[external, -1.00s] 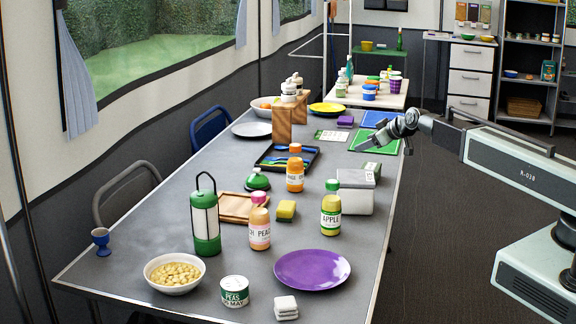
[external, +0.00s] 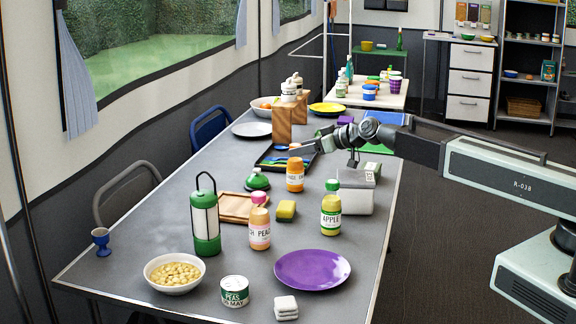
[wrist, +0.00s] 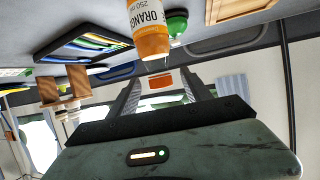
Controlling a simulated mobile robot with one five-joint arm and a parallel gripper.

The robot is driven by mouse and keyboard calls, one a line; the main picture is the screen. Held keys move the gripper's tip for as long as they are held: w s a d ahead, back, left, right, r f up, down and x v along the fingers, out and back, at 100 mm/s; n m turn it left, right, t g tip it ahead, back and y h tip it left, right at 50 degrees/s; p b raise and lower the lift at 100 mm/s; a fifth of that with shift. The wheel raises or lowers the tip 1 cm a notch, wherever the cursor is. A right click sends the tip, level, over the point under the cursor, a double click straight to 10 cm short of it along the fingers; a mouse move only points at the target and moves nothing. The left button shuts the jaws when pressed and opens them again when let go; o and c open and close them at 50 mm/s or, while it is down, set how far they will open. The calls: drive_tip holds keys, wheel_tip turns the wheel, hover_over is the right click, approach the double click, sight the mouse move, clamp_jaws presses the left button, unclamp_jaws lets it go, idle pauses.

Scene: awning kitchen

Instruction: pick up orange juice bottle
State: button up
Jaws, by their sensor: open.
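The orange juice bottle (external: 295,176) stands upright on the grey table in the external view, in front of the black tray. In the upside-down wrist view, its labelled body (wrist: 148,28) hangs at the top and its orange cap shows between my two fingers. My gripper (external: 301,148) reaches in from the right at cap height, covering part of the cap. It also shows in the wrist view (wrist: 162,78), open, with one finger on each side of the cap.
The green-capped apple bottle (external: 331,214) and a pale box (external: 356,200) stand right of the bottle. The black tray (external: 262,160) with utensils lies behind.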

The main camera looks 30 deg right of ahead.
drive_tip(key=x, duration=0.3)
drive_tip(key=shift+w+f+b, duration=0.1)
drive_tip(key=shift+f+b, duration=0.2)
drive_tip(key=shift+b, duration=0.1)
drive_tip(key=shift+r, duration=0.15)
clamp_jaws()
idle(0.8)
